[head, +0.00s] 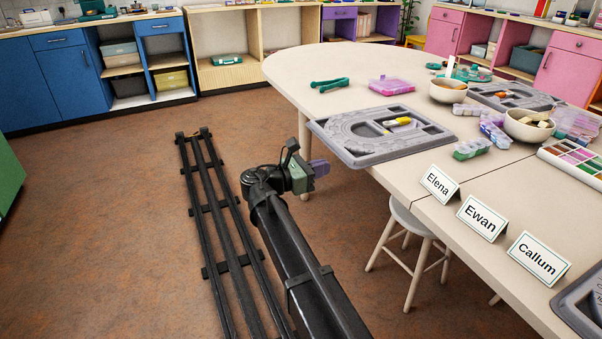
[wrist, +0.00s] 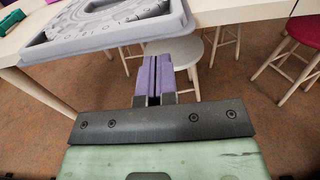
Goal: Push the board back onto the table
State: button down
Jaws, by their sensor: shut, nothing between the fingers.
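A grey bead board (head: 372,146) lies on the pale table (head: 310,72) near its left edge. Its left corner sticks out past the table edge over the floor. A small yellow item lies in the board's recess. The board also shows at the top of the wrist view (wrist: 104,30), with its edge beyond the table. My gripper (head: 320,168) is just off the table edge, below and left of the overhanging corner. In the wrist view its purple fingers (wrist: 157,78) are together and empty, pointing toward the table side below the board. A gap to the board seems to show.
A second board (head: 512,97) lies behind. Name cards (head: 439,184) stand in front. A stool (head: 408,222) is under the table.

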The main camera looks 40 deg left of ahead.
aim_at(347, 161)
jog(key=shift+x, duration=2.05)
jog(key=x, duration=0.5)
jog(key=shift+w+d, duration=0.15)
jog(key=shift+w, duration=0.1)
jog(key=shift+s, duration=0.1)
